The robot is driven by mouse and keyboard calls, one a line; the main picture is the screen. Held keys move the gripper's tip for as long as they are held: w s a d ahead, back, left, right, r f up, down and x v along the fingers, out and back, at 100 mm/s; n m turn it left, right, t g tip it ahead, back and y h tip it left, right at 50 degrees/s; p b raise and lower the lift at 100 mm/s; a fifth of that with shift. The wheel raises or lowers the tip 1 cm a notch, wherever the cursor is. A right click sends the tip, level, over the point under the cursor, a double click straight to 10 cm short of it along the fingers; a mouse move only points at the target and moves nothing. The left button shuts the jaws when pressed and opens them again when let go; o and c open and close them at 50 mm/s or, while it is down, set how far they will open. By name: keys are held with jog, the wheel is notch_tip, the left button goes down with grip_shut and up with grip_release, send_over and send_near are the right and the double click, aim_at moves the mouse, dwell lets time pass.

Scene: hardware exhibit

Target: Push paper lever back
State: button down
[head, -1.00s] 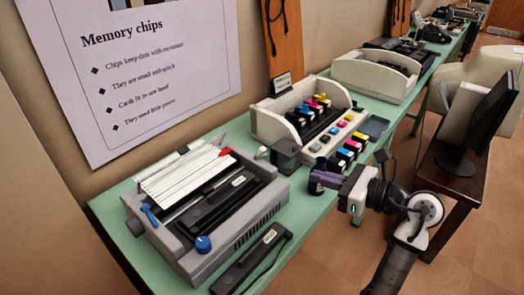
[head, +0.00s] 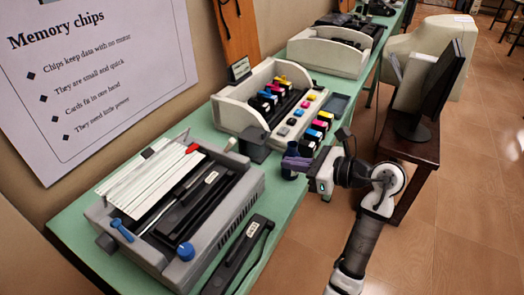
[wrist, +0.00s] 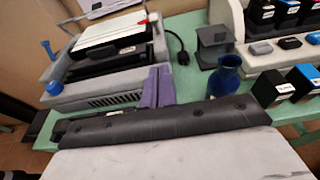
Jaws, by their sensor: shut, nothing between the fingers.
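The grey printer (head: 228,222) stands on the green table at the left, with striped paper (head: 150,178) on top. A blue lever (head: 121,230) sits at its left side, a blue knob (head: 186,251) at its front corner and a small red lever tip (head: 192,148) by the paper. Which one is the paper lever is not marked. In the wrist view the printer (wrist: 100,93) shows with the blue lever (wrist: 47,48) and knob (wrist: 54,88). My gripper (head: 290,163) has purple fingers, shut and empty, right of the printer and apart from it; they also show in the wrist view (wrist: 158,84).
A blue vase (wrist: 226,77) stands close to my fingers, beside a dark grey stand (wrist: 214,48). A white printer with ink cartridges (head: 224,118) stands behind. A black bar-shaped unit (head: 235,262) with a cable lies along the table's front. Open floor (head: 450,200) lies right.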

jog(key=p, duration=0.3)
send_near(229, 145)
jog(key=f, duration=0.1)
jog(key=w+f, duration=0.1)
jog(key=w+a+f, duration=0.1)
jog(key=f, duration=0.1)
jog(key=shift+w+a+r+p, duration=0.55)
jog(key=shift+a+r+p, duration=0.1)
jog(key=shift+a+p, duration=0.2)
jog(key=shift+w+a+r, duration=0.15)
jog(key=shift+w+a, duration=0.25)
jog(key=shift+a, duration=0.05)
